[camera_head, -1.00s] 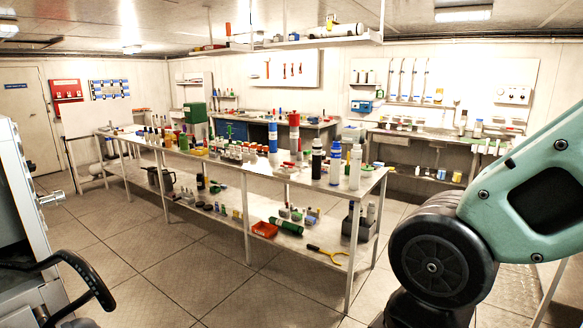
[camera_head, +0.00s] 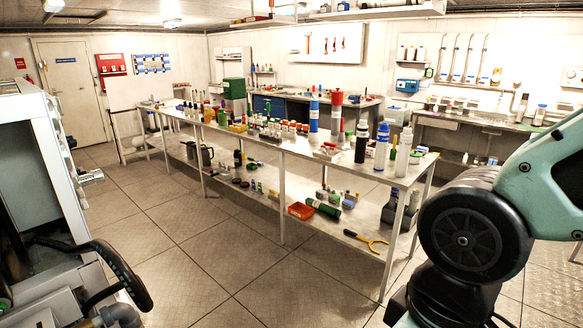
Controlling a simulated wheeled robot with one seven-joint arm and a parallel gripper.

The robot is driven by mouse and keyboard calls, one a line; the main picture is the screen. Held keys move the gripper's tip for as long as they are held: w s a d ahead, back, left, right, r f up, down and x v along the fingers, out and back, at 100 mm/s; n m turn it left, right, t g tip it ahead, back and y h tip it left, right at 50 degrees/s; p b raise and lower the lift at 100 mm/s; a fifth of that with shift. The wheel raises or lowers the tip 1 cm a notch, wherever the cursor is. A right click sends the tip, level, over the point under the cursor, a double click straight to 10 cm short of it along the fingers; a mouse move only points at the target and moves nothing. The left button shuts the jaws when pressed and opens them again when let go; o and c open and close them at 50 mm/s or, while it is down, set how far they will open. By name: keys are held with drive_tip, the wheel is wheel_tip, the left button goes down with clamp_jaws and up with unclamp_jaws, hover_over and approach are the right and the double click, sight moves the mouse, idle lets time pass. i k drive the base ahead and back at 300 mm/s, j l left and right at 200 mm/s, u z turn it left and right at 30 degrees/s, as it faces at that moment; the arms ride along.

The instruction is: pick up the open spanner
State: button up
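I cannot single out an open spanner for certain. A yellow forked tool with a dark handle (camera_head: 366,241) lies on the lower shelf of the long white bench (camera_head: 282,200), near its right end. Its exact type is too small to tell. My gripper is out of view; only links of my arm show at the right.
The bench top holds many bottles, with blue-white (camera_head: 382,146) and black ones at the near end. An orange tray (camera_head: 300,211) and a green cylinder (camera_head: 323,208) lie on its lower shelf. A grey cabinet (camera_head: 40,150) stands at left. The tiled floor (camera_head: 190,230) between is clear.

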sight(326, 143)
drive_tip(key=i+u, duration=0.25)
drive_tip(key=i, duration=2.15)
drive_tip(key=i+z, duration=0.15)
drive_tip(key=i, duration=0.4)
drive_tip(key=i+j+z, duration=0.15)
drive_tip(key=i, duration=0.35)
drive_tip(key=i+j+z, duration=0.15)
drive_tip(key=i, duration=0.35)
drive_tip(key=i+j+z, duration=0.15)
drive_tip(key=i+j, duration=0.15)
drive_tip(key=i, duration=0.25)
